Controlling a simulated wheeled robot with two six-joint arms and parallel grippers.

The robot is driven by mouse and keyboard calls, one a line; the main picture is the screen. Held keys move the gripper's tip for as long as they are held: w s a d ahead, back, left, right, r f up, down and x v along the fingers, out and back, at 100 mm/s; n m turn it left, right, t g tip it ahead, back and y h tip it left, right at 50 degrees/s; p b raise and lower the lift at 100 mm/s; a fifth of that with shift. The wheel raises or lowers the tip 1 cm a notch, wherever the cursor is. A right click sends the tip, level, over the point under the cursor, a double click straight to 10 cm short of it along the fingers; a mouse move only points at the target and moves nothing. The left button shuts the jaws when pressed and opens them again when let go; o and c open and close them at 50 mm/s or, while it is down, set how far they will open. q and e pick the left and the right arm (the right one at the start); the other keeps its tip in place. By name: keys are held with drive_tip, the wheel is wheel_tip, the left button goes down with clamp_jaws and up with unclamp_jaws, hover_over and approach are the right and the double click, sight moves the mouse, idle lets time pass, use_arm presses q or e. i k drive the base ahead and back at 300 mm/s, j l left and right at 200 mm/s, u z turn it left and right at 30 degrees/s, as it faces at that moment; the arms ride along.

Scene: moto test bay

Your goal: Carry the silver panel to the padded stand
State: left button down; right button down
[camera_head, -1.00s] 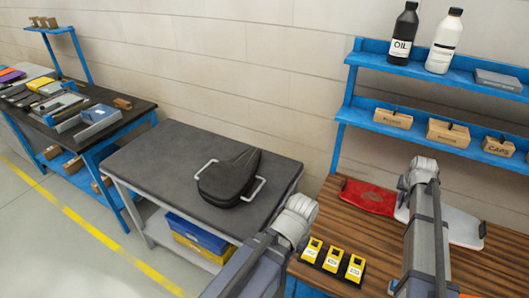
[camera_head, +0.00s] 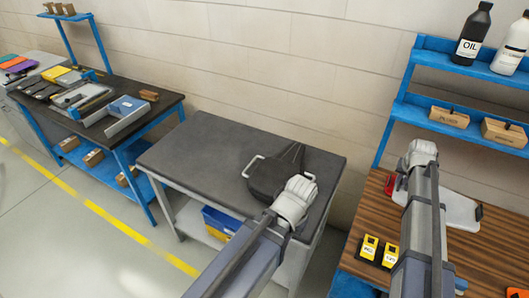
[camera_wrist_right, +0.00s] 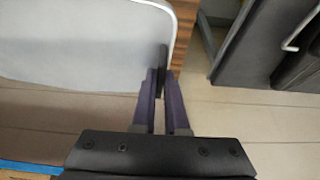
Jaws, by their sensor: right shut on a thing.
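The silver panel (camera_head: 455,209) is a flat, pale plate with rounded corners and a dark grip at its end. It is over the wooden bench in the head view, partly hidden by my right arm. In the right wrist view, the panel (camera_wrist_right: 80,45) fills the upper left. My right gripper (camera_wrist_right: 162,78) is shut on a dark grip at the panel's edge. The padded stand (camera_head: 205,150) has a dark grey top and stands left of the bench. My left arm's end is in front of it, and its jaws are hidden.
A black seat-like part with pale handles (camera_head: 275,177) lies on the stand's right half; the left half is bare. Yellow blocks (camera_head: 379,252) and a mostly hidden red piece (camera_head: 390,184) are on the wooden bench. A blue shelf (camera_head: 455,88) rises behind.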

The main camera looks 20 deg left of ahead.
sight(191, 148)
drive_tip(key=i+j, duration=0.1)
drive_tip(key=j, duration=0.5)
drive_tip(key=i+j, duration=0.1)
drive_tip(key=j, duration=0.55)
drive_tip(key=i+j, duration=0.1)
drive_tip(key=j, duration=0.5)
drive_tip(key=i+j, duration=0.1)
drive_tip(key=j, duration=0.55)
drive_tip(key=i+j, duration=0.1)
drive_tip(key=j, duration=0.5)
drive_tip(key=i+j, duration=0.1)
drive_tip(key=j, duration=0.55)
drive_tip(key=i+j, duration=0.1)
drive_tip(key=j, duration=0.5)
drive_tip(key=i+j, duration=0.15)
drive_tip(key=j, duration=0.2)
drive_tip(key=i+j, duration=0.15)
drive_tip(key=j, duration=0.15)
drive_tip(key=i+j, duration=0.2)
drive_tip(key=j, duration=0.15)
